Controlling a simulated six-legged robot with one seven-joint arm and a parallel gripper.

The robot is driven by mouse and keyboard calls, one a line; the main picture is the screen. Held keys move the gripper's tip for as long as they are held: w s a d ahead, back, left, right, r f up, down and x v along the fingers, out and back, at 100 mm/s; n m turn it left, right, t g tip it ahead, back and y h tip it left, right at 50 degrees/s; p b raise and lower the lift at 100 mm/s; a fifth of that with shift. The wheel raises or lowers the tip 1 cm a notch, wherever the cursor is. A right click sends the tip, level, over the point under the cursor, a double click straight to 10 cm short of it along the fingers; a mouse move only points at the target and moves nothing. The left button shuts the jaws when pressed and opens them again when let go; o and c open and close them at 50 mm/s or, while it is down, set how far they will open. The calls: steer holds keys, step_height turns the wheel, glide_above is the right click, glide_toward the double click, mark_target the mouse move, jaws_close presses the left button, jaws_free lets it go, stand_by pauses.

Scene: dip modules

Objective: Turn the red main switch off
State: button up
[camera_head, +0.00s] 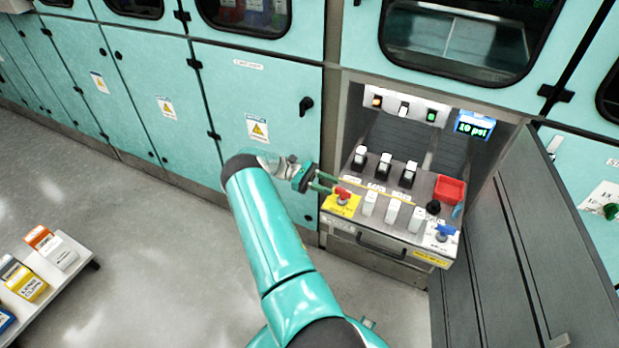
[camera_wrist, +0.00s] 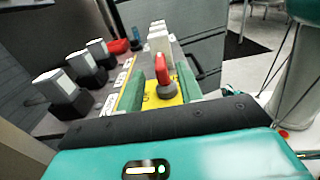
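The red main switch (camera_head: 343,194) sits on a yellow plate at the left front corner of the pulled-out control panel (camera_head: 360,219). In the wrist view the red switch (camera_wrist: 162,70) stands upright on its grey base, between the two green fingers. My gripper (camera_head: 324,184) is at the panel's left edge, its fingers pointing right toward the switch. In the wrist view my gripper (camera_wrist: 158,88) is open, with a finger on either side of the switch and visible gaps. Whether a fingertip touches the switch cannot be told.
Several black-and-white switches (camera_head: 384,165) stand behind, and white blocks (camera_head: 392,212) stand right of the red switch. An open grey cabinet door (camera_head: 520,260) bounds the right side.

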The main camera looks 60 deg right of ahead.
steer(key=w+a, duration=0.1)
steer(key=w, duration=0.7)
stand_by(0.6)
